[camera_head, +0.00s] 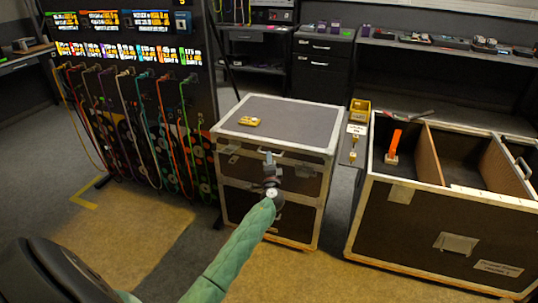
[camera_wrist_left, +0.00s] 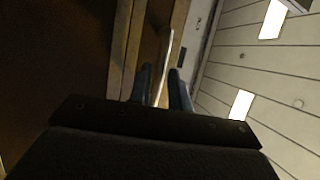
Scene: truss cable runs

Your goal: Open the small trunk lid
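The small trunk (camera_head: 228,170) stands in the middle of the head view, dark with pale metal edging. Its grey-topped lid (camera_head: 300,120) is down. My left gripper (camera_head: 269,156) is at the upper front of the trunk, by the handle on the lid's front. In the left wrist view, my two fingers (camera_wrist_left: 160,78) stand apart, with a thin pale bar (camera_wrist_left: 167,45), seemingly the handle, between them. A gap shows between the fingers, so they look open around the bar. Whether either finger touches it is unclear. My right gripper is out of view.
A small yellow object (camera_head: 249,121) lies on the lid. A large open case (camera_head: 400,222) with dividers and an orange item (camera_head: 393,146) stands to the right. A patch rack with hanging cables (camera_head: 140,90) stands at the left. Open floor lies in front of the trunk.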

